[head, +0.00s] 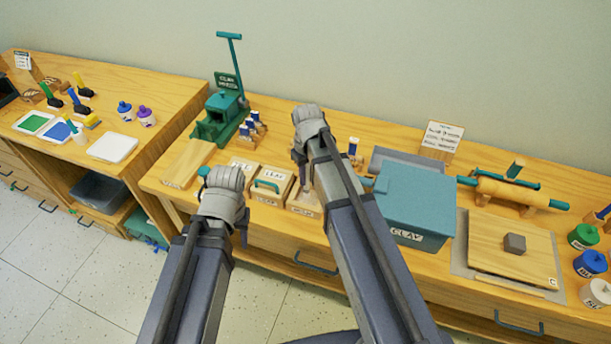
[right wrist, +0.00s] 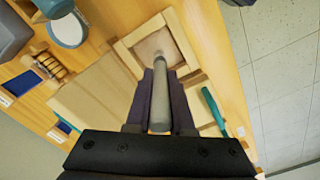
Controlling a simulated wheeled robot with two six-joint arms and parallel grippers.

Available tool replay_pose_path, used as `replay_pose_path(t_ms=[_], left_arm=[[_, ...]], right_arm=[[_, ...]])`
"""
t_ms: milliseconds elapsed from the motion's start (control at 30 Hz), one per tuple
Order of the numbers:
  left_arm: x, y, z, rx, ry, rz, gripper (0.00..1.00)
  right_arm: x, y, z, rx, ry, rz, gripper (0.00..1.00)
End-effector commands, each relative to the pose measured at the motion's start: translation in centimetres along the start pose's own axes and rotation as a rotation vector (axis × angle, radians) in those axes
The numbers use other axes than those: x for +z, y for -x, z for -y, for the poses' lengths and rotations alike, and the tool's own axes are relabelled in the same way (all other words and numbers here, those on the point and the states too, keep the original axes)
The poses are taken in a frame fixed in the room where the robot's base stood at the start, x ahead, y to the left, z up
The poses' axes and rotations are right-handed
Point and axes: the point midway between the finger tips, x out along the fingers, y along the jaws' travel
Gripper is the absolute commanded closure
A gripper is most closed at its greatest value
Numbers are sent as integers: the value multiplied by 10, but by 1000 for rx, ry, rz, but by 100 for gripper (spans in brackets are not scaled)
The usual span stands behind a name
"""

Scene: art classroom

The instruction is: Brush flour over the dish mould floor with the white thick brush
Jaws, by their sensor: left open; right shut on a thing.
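The dish mould, a square wooden frame with a pale floor, shows in the right wrist view (right wrist: 183,28). In the head view its labelled front (head: 304,210) is partly hidden by my right arm. My right gripper (head: 300,158), also in the right wrist view (right wrist: 160,108), is shut on the pale thick brush (right wrist: 160,95). The brush's far end lies over the mould floor; I cannot tell whether it touches. Its bristles and any flour are not clear. My left gripper (head: 224,200) is open and empty, left of the moulds, near the table's front edge.
A mould with a teal handle (head: 268,185) stands left of the dish mould. The teal clay box (head: 415,195) is to the right. A white round dish (right wrist: 68,30) shows in the right wrist view. A green press (head: 218,115) stands at the back left.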

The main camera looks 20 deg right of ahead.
Motion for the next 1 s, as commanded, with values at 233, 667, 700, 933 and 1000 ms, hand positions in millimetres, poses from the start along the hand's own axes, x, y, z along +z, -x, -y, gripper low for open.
replay_pose_path(t_ms=[233, 667, 700, 933, 1000], left_arm=[[0, 0, 0, 0, 0, 0, 55], [0, 0, 0, 0, 0, 0, 55], [0, 0, 0, 0, 0, 0, 55], [0, -1, 0, 0, 0, 0, 55], [0, -1, 0, 0, 0, 0, 55]], right_arm=[[8, 0, -5, 2, -2, 4, 100], [12, 0, -8, 2, -1, 2, 100], [13, 0, -8, 2, -1, 2, 100], [17, -1, -12, 2, -1, 3, 100], [17, -1, -12, 2, -1, 4, 100]])
